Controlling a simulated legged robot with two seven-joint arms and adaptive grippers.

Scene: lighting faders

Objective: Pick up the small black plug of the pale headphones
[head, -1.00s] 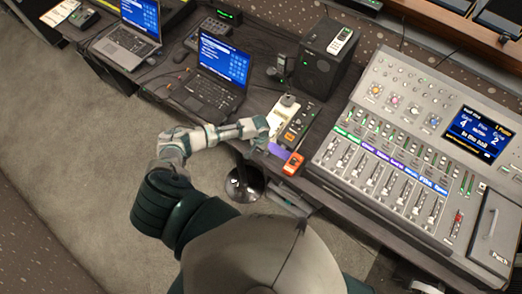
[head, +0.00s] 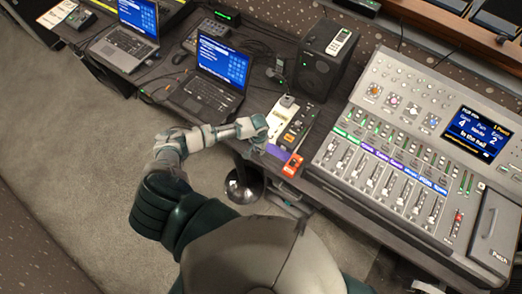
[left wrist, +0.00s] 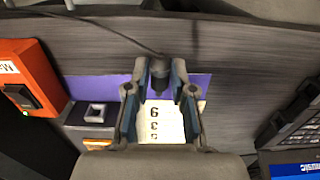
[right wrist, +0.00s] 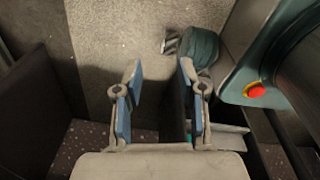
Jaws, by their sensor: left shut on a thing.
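The small black plug (left wrist: 160,70) is between the fingertips of my left gripper (left wrist: 161,80) in the left wrist view, with a thin dark cable (left wrist: 105,32) running off to the upper left. The left gripper is shut on it, above a purple strip (left wrist: 80,88) and a white numbered label (left wrist: 165,120). In the head view my left gripper (head: 262,140) is at the table's front edge, and the plug is too small to make out there. I cannot clearly identify the headphones. My right gripper (right wrist: 160,75) is open and empty above the floor.
An orange box (head: 292,165) stands right of the left gripper, with a mixing console (head: 400,150) beyond it. A laptop (head: 205,95) is to the left. A black speaker (head: 322,65) is behind. Open carpet (head: 80,170) lies in front of the table.

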